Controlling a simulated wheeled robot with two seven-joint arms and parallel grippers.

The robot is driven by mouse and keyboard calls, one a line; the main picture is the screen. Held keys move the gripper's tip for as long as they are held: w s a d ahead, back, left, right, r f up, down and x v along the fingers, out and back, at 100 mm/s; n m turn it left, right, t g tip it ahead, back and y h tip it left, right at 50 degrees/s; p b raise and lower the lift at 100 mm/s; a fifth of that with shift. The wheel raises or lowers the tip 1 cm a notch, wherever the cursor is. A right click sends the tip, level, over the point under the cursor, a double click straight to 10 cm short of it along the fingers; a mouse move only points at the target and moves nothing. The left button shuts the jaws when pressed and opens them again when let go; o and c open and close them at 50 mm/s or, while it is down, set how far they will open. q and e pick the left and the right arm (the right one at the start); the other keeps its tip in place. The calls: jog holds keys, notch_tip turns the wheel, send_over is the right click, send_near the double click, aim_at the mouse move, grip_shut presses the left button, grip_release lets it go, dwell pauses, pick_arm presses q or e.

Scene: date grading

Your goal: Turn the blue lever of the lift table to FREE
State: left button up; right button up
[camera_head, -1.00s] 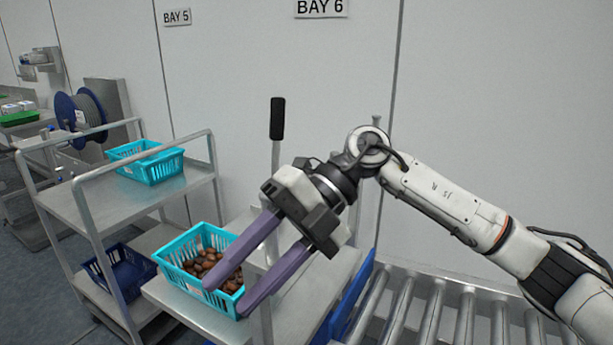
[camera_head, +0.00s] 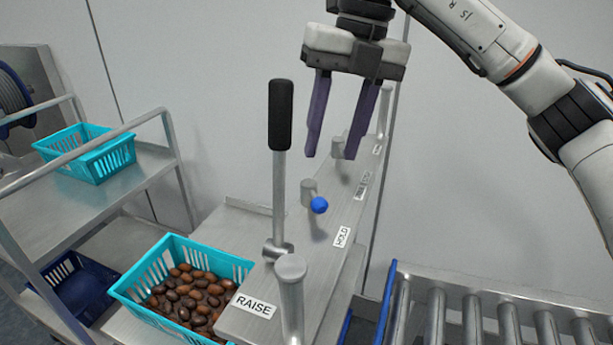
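The blue lever shows as a blue ball knob (camera_head: 319,205) on a short grey pivot on the lift table's metal top panel (camera_head: 330,262). The knob points towards the viewer, nearest the HOLD label (camera_head: 342,237). Another label (camera_head: 362,186) lies farther back, too small to read surely. My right gripper (camera_head: 331,157) is open and empty, its two purple fingers pointing down above and behind the knob, apart from it. My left gripper is not in view.
A black-handled upright lever (camera_head: 280,115) stands left of the knob, and a grey post (camera_head: 291,290) stands in front by the RAISE label. A turquoise crate of dates (camera_head: 125,292) sits at left. A roller conveyor (camera_head: 470,310) lies at right.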

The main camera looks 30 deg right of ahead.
aim_at(321, 198)
jog(key=f, duration=0.2)
jog(key=a+f, duration=0.1)
jog(key=f, duration=0.5)
jog(key=shift+s+a+f, duration=0.1)
jog(key=shift+s+a, duration=0.25)
jog(key=shift+f, duration=0.45)
jog(key=shift+w+a, duration=0.1)
grip_shut()
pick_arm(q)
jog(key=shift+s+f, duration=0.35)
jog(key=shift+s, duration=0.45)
